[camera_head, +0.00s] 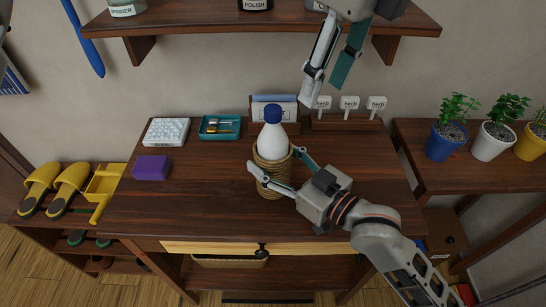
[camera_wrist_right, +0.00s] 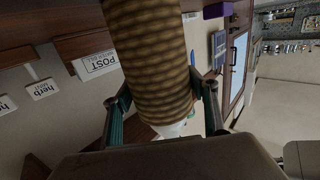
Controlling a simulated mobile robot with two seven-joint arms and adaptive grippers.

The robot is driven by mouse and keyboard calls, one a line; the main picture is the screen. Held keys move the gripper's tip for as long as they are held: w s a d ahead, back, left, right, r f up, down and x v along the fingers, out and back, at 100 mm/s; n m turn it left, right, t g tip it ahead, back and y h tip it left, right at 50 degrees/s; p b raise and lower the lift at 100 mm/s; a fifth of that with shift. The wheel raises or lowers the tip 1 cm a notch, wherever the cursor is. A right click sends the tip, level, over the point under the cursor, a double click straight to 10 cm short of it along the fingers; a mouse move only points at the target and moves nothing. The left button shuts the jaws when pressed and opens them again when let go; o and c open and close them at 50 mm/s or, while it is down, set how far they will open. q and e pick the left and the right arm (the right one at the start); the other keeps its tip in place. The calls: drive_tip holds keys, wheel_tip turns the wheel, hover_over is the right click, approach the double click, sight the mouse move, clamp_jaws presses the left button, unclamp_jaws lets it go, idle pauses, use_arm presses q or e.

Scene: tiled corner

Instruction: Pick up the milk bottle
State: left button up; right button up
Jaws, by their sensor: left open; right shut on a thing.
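The milk bottle (camera_head: 273,138) is white with a blue cap. It stands upright inside a brown woven holder (camera_head: 272,186) on the wooden table, its lower part hidden by the holder. My right gripper (camera_head: 275,170) is shut on the woven holder, one finger on each side. In the right wrist view the woven holder (camera_wrist_right: 150,60) fills the space between the fingers (camera_wrist_right: 165,105), with a bit of the white bottle (camera_wrist_right: 172,130) showing past its end. I cannot tell whether the holder touches the table. My left gripper (camera_head: 329,85) is open and empty, above and right of the bottle.
A shelf (camera_head: 190,20) runs above. A rack with a POST label (camera_head: 275,112) and several herb tags (camera_head: 349,103) stand behind the bottle. Potted plants (camera_head: 492,146) stand right.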

sight(275, 109)
use_arm(q)
drive_tip(key=w+a+f, duration=0.1)
drive_tip(key=w+a+f+n+y, duration=0.1)
drive_tip(key=a+f, duration=0.1)
drive_tip(key=w+a+f+n+t+y, duration=0.1)
drive_tip(key=a+f, duration=0.1)
drive_tip(key=shift+w+a, duration=0.25)
drive_tip(key=shift+a+x, duration=0.1)
drive_tip(key=shift+x, duration=1.4)
drive_tip(key=shift+a+x, duration=0.15)
drive_tip(key=shift+x, duration=1.3)
drive_tip(key=shift+w+r, duration=0.1)
drive_tip(key=shift+w, duration=0.05)
clamp_jaws()
